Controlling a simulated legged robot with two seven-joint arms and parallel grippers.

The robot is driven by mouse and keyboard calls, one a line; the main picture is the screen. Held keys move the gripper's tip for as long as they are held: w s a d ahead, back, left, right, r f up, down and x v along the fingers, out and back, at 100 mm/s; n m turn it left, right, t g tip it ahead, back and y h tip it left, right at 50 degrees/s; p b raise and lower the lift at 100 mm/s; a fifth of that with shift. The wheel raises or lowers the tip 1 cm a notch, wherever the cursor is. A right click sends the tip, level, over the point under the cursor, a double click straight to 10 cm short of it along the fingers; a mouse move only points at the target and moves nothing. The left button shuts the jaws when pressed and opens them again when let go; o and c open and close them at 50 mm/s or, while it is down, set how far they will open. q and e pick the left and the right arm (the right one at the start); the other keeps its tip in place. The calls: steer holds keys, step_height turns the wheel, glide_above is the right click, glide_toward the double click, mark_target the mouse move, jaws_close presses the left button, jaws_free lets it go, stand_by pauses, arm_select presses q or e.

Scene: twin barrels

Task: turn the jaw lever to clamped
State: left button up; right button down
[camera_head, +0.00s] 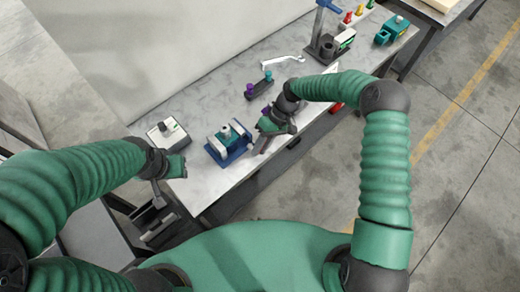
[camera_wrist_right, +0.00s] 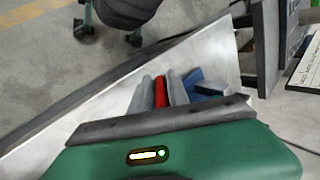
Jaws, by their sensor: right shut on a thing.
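A blue vise (camera_head: 230,150) with a teal and white part between its jaws stands on the grey bench near its front edge. My right gripper (camera_head: 257,147) is just right of the vise, pointing down toward the bench edge. In the right wrist view its two grey fingers (camera_wrist_right: 160,80) are shut on a red bar (camera_wrist_right: 160,92), which looks like the jaw lever's grip. Part of the blue vise (camera_wrist_right: 196,80) shows beside the fingers there. The lever's pivot is hidden. My left gripper (camera_head: 162,190) hangs at the bench's left end, away from the vise; its fingers are unclear.
A white box with a knob (camera_head: 168,133) stands left of the vise. A dark block with purple and teal knobs (camera_head: 259,85) and a white wrench-like piece (camera_head: 281,61) lie behind. A blue-handled stand (camera_head: 322,38) and a teal device (camera_head: 391,30) are farther right.

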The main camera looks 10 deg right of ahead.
arm_select(q)
steer(key=shift+f, duration=0.15)
arm_select(e)
steer(key=shift+w+r, duration=0.1)
steer(key=shift+w, duration=0.25)
